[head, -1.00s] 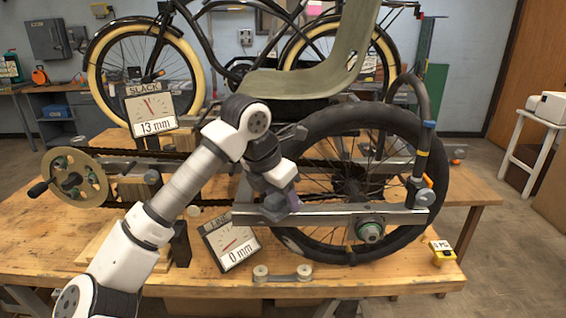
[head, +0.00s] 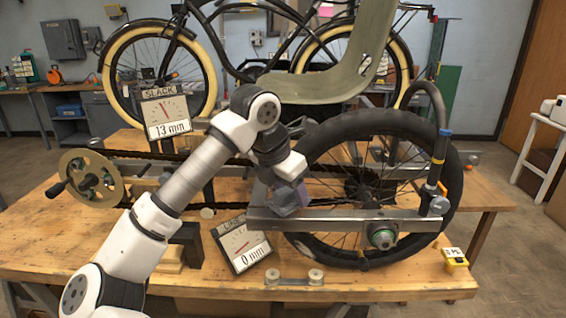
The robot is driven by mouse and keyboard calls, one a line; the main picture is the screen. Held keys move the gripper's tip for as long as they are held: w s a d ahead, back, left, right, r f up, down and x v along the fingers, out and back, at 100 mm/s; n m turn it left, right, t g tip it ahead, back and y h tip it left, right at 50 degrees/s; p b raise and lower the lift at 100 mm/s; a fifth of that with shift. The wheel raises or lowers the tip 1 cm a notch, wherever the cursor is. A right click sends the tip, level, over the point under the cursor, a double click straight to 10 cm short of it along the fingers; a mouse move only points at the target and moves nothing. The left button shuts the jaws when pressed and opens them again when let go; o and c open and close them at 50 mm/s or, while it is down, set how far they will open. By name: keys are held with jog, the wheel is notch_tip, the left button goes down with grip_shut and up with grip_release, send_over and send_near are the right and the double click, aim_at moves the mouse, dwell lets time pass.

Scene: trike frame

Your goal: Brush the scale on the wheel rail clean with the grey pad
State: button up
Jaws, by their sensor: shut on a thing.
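The wheel rail (head: 335,225) is a long metal bar across the front of the black-tyred wheel (head: 452,180). My gripper (head: 287,200) is over the rail's left part, shut on the grey pad (head: 284,208). The pad is small, looks grey-purple, and is largely covered by the gripper. It is at the rail's upper edge; I cannot tell whether it touches. Any scale under the pad is hidden, and I cannot make out scale on the visible rail.
A slack dial (head: 166,114) reads 13 mm and a line dial (head: 241,245) reads 0 mm. A chainring with a crank (head: 90,178) is at left.

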jog(key=shift+d+r, duration=0.15)
jog(key=shift+r, duration=0.5)
jog(key=shift+r+p, duration=1.45)
jog(key=shift+r, duration=0.65)
